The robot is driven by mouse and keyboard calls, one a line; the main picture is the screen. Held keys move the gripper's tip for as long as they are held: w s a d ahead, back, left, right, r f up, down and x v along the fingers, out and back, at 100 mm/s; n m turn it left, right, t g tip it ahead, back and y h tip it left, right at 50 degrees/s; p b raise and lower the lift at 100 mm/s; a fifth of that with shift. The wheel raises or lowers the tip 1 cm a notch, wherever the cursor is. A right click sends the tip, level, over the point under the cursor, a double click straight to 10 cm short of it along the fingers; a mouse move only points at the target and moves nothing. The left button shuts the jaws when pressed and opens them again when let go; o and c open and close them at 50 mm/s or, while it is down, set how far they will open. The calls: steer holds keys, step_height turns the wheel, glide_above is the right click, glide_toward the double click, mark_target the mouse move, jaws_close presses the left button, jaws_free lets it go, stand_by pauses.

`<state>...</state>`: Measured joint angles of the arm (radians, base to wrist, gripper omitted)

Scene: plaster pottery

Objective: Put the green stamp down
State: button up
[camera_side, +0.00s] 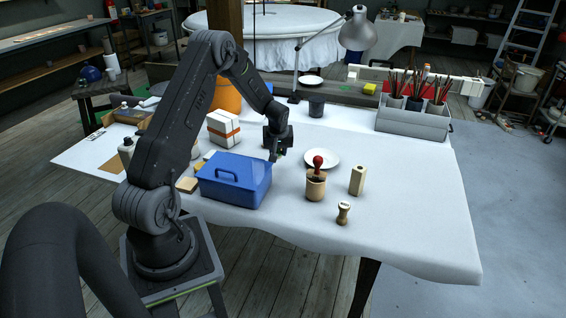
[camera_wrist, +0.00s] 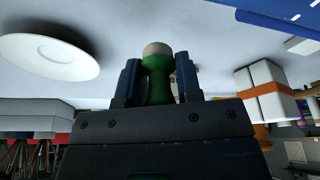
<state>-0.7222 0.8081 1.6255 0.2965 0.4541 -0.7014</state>
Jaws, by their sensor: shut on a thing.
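A green stamp (camera_wrist: 158,82) with a pale rounded end sits between the two fingers of my gripper (camera_wrist: 158,85) in the wrist view. My gripper is shut on it. In the side view my gripper (camera_side: 277,154) hangs over the white-covered table (camera_side: 410,215), behind the blue toolbox and to the left of the white plate. There the stamp is mostly hidden by the fingers, with only a hint of green showing. I cannot tell whether the stamp touches the table.
A blue toolbox (camera_side: 235,182) stands in front of my gripper. A white plate (camera_side: 321,158) lies to its right, with a pot holding a red-knobbed tool (camera_side: 316,185), a wooden block (camera_side: 357,180) and a small wooden stamp (camera_side: 343,213) nearby. A white box with an orange band (camera_side: 223,128) stands left.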

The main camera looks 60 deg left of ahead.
mark_target(283, 167)
steer(key=shift+w+d+f, duration=0.3)
steer(key=shift+w+f, duration=0.2)
steer(key=shift+w, duration=0.3)
steer(key=shift+f, duration=2)
steer(key=shift+f, duration=0.15)
steer(key=o, duration=0.9)
